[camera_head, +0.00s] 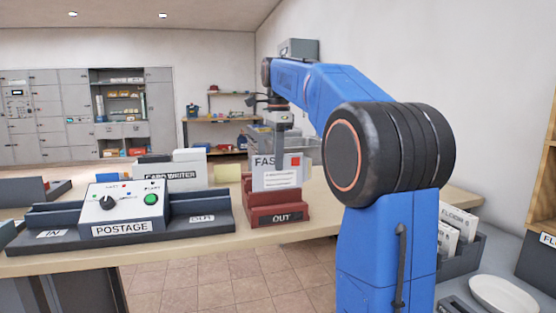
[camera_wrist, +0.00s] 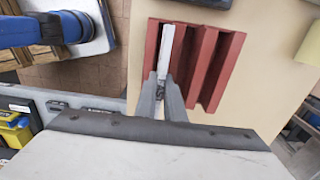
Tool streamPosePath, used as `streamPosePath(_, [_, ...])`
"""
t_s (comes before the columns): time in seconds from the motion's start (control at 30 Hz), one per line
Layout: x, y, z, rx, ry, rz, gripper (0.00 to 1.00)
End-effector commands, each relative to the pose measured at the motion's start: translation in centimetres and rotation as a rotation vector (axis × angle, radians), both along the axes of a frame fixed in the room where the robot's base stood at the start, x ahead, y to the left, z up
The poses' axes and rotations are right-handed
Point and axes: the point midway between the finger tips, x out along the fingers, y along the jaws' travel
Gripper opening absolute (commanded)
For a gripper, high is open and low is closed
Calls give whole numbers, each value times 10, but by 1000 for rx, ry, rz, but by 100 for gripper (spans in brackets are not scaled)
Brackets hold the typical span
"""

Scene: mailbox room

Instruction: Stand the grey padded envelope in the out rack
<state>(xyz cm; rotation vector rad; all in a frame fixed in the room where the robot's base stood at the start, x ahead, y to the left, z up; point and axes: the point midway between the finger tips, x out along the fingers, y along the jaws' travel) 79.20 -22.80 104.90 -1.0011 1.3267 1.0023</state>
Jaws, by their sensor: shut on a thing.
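The grey padded envelope (camera_head: 258,173) is upright at the red out rack (camera_head: 278,216), with a white label, a red stamp and partly visible lettering on its face. My gripper (camera_head: 283,147) is above it, pointing down and shut on its top edge. In the wrist view the envelope (camera_wrist: 167,50) is a thin pale strip seen edge-on between the fingertips (camera_wrist: 162,88). It lines up with the left slot of the rack (camera_wrist: 203,62); the other slot looks empty. The rack's front wall hides the envelope's lower edge, so I cannot tell whether it touches the bottom.
The postage machine (camera_head: 122,208) stands left of the rack on the counter (camera_head: 200,244). A card writer (camera_head: 168,172) is behind it. At the right are a grey holder with files (camera_head: 457,228) and a white dish (camera_head: 503,294). The counter right of the rack is bare.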

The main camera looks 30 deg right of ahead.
Motion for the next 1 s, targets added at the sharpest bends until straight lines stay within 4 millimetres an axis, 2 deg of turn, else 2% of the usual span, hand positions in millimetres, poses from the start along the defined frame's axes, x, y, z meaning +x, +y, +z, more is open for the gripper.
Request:
streamPosePath(0.37, [0,0,-3,0,0,0,0])
streamPosePath(1.0, [0,0,-33,0,1,0,0])
